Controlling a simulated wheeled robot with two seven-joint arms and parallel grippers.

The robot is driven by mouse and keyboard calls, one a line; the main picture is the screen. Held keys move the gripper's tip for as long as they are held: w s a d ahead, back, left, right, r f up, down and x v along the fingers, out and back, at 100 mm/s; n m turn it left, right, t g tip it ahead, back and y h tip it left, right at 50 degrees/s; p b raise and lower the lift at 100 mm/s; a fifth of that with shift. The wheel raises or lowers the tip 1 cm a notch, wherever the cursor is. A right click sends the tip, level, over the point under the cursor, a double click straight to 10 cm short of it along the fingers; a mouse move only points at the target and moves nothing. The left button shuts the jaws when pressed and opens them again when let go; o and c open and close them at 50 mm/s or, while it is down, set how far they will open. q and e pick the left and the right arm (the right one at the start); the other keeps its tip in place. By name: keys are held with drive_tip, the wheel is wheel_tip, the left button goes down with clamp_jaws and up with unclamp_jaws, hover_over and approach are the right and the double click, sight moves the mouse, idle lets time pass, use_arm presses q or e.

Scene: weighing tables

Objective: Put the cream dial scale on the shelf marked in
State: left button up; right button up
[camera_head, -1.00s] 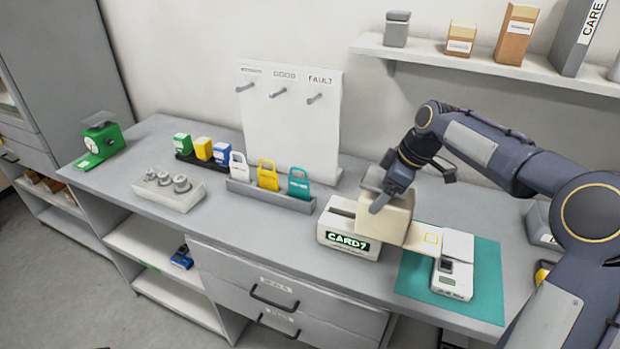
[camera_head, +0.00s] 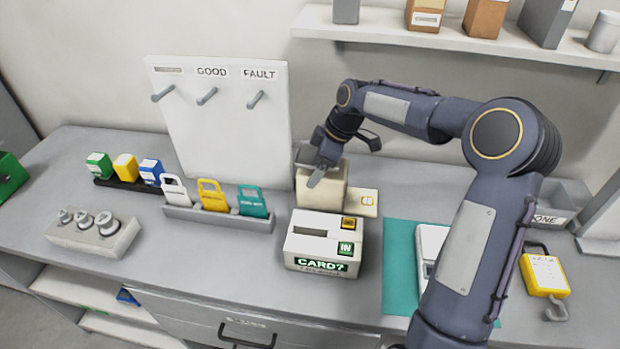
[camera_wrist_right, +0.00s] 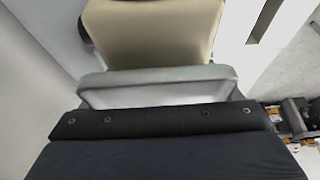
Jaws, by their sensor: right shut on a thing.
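The cream dial scale (camera_head: 322,188) is a cream box-shaped body with a flat cream plate bearing a yellow-edged square at its right side. My right gripper (camera_head: 323,168) is shut on it from above, just behind the white CARD? box in the head view. I cannot tell whether its base touches the table. Its dial face does not show. The scale's cream body (camera_wrist_right: 150,32) also fills the top of the right wrist view. A shelf marked in cannot be made out; open shelves (camera_head: 88,300) show under the table at lower left. My left gripper is out of view.
The white CARD? box (camera_head: 300,245) carries a green IN tag. A tag rack (camera_head: 222,219), a weight block (camera_head: 118,243) and a peg board (camera_head: 200,125) stand to the left. A teal mat (camera_head: 398,265) lies right, partly behind my arm. A wall shelf (camera_head: 380,38) hangs above.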

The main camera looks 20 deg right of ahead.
drive_tip(key=shift+w+f+p, duration=0.1)
drive_tip(key=shift+f+p, duration=0.25)
drive_tip(key=shift+f, duration=1.95)
drive_tip(key=o, duration=1.6)
drive_tip(key=shift+f, duration=0.15)
drive_tip(key=o, duration=0.3)
